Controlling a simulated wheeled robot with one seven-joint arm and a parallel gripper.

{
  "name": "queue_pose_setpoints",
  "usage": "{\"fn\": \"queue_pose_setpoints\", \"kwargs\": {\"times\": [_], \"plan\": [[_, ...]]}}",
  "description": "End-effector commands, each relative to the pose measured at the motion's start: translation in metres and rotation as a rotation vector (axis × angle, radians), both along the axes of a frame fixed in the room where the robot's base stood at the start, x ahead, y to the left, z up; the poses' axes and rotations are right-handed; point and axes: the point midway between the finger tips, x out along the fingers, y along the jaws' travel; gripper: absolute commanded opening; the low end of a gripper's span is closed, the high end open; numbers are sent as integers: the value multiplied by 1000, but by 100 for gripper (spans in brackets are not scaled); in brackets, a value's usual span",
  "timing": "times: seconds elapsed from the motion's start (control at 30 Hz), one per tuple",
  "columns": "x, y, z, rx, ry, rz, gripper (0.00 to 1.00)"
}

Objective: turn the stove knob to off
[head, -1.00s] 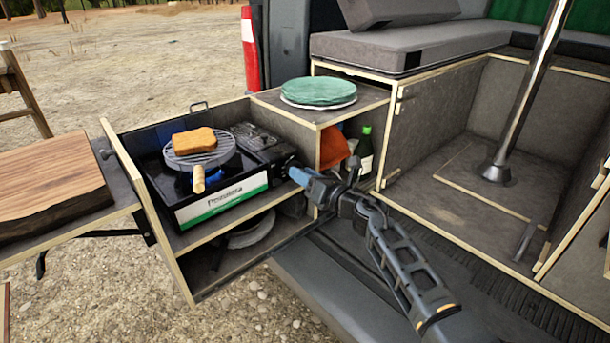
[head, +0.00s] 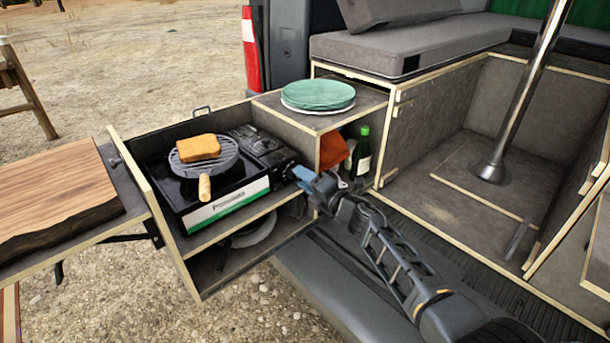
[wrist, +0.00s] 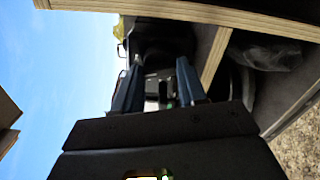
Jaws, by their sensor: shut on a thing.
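The camping stove (head: 228,207) sits in the pull-out drawer, with a grill rack (head: 226,162) and a slice of toast (head: 198,147) on it. No blue flame shows under the rack. My gripper (head: 300,174) reaches from the right to the stove's right front end, where the knob is. It is shut on the knob, which its blue fingers hide in the head view. In the wrist view, my gripper (wrist: 158,84) has a finger on each side of a small dark area against the stove; the knob's angle cannot be made out.
A shelf (head: 370,102) with green plates (head: 318,94) stands behind my gripper. Below it are a green bottle (head: 362,153) and an orange item (head: 333,151). The drawer's lower shelf lies under the stove. A wooden board (head: 55,195) is at left.

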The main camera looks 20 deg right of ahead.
Motion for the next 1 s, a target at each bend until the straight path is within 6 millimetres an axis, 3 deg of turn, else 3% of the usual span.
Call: {"fn": "queue_pose_setpoints", "kwargs": {"times": [0.4, 1.0], "plan": [[0, -1, 0, 232, 77, -2, 11], [0, -1, -1, 287, 94, -3, 11]]}}
